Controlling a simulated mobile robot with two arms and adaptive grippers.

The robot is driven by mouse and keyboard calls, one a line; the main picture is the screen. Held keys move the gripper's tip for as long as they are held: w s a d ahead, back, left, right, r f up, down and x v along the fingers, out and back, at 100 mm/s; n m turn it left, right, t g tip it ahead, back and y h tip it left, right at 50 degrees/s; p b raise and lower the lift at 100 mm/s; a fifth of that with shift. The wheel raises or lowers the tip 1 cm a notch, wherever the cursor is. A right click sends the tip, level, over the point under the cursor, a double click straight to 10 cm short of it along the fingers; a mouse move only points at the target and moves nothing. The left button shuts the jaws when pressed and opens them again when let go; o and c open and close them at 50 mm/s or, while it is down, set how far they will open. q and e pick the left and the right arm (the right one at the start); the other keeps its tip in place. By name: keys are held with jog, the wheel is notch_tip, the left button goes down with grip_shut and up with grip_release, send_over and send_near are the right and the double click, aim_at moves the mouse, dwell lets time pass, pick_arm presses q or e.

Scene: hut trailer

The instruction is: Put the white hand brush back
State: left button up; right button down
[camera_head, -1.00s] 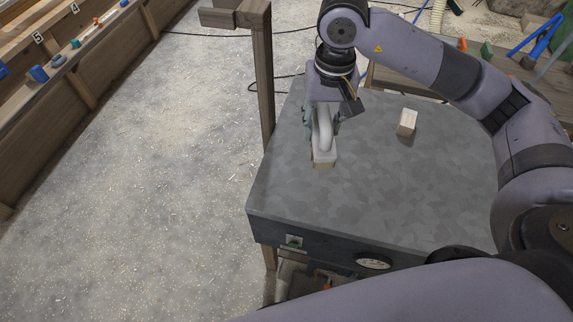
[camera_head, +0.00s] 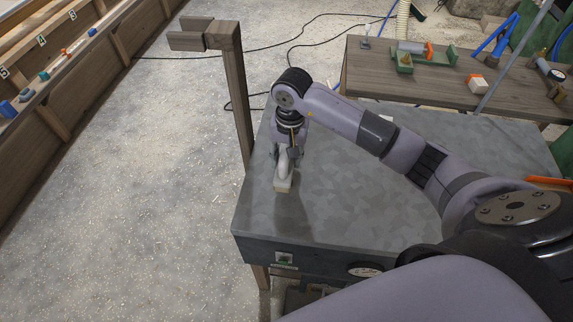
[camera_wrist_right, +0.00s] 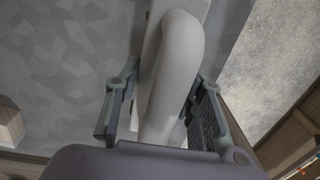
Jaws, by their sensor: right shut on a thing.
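The white hand brush (camera_head: 284,184) is near the left part of the grey metal tabletop (camera_head: 345,210), its pale bristle end toward me. My right gripper (camera_head: 287,161) is shut on its handle from above. In the right wrist view, the white brush (camera_wrist_right: 175,60) runs between the two fingers of my right gripper (camera_wrist_right: 160,108). I cannot tell whether the bristles touch the tabletop. My left gripper is not in view.
A wooden post (camera_head: 240,95) with a forked top (camera_head: 205,34) stands at the table's left edge. A wooden bench (camera_head: 450,82) with several tools is behind. My right arm partly hides a pale block (camera_head: 386,119). The front tabletop is clear.

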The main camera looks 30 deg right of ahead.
aim_at(288, 146)
notch_tip(288, 146, down, 4)
jog(key=shift+f+p, duration=0.2)
jog(key=shift+p, duration=0.25)
jog(key=shift+f, duration=0.25)
jog(key=c, duration=1.1)
grip_release()
jog(key=shift+o, duration=0.2)
jog(key=shift+r, duration=0.1)
jog(key=shift+r, duration=0.2)
jog(key=r+b, duration=0.1)
jog(key=r, duration=0.2)
jog(key=r+b, duration=0.1)
jog(key=r, duration=0.3)
jog(key=r+b, duration=0.1)
jog(key=r, duration=0.2)
jog(key=shift+s+d+r, duration=0.1)
jog(key=shift+d+r, duration=0.15)
jog(key=shift+s+r, duration=0.1)
jog(key=shift+r, duration=0.5)
